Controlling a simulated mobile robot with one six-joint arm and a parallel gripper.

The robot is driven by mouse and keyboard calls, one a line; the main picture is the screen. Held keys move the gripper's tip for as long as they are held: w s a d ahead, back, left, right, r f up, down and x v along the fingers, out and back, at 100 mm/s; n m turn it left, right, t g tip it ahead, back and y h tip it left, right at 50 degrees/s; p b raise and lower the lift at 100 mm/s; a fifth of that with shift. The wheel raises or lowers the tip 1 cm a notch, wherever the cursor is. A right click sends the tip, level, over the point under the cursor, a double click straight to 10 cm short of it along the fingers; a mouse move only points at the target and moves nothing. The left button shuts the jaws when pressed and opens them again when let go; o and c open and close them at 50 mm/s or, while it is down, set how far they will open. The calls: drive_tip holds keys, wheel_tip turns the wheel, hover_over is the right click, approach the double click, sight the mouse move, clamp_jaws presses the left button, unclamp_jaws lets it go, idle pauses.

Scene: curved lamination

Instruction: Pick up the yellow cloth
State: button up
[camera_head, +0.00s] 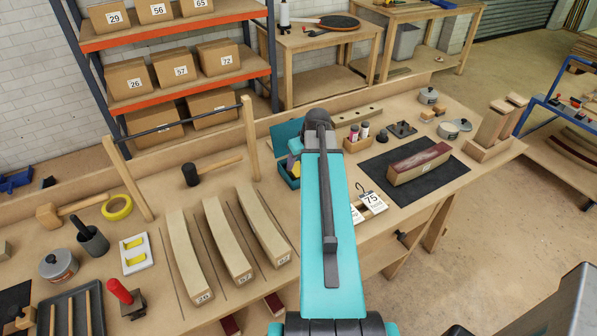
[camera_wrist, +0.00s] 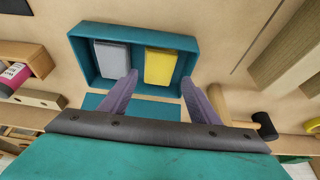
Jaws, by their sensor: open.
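The yellow cloth (camera_wrist: 160,67) is a folded pad in the right half of a teal box (camera_wrist: 85,62) in the wrist view. A grey folded cloth (camera_wrist: 112,57) lies beside it in the left half. My gripper (camera_wrist: 160,77) is open, with its two purple fingers apart and nothing between them.
A black-headed mallet (camera_head: 191,174) lies left of the box on the workbench. Three curved wood strips (camera_head: 227,243) lie in front of it. A wooden post (camera_head: 250,140) rises just left of the box.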

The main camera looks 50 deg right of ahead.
sight(298, 169)
idle(0.4)
drive_tip(key=shift+p+x, duration=1.3)
drive_tip(key=shift+x, duration=1.3)
drive_tip(key=shift+s, duration=0.1)
drive_tip(key=c, duration=0.8)
drive_tip(key=shift+r, duration=0.15)
wheel_tip(298, 169, up, 10)
drive_tip(key=b, duration=0.3)
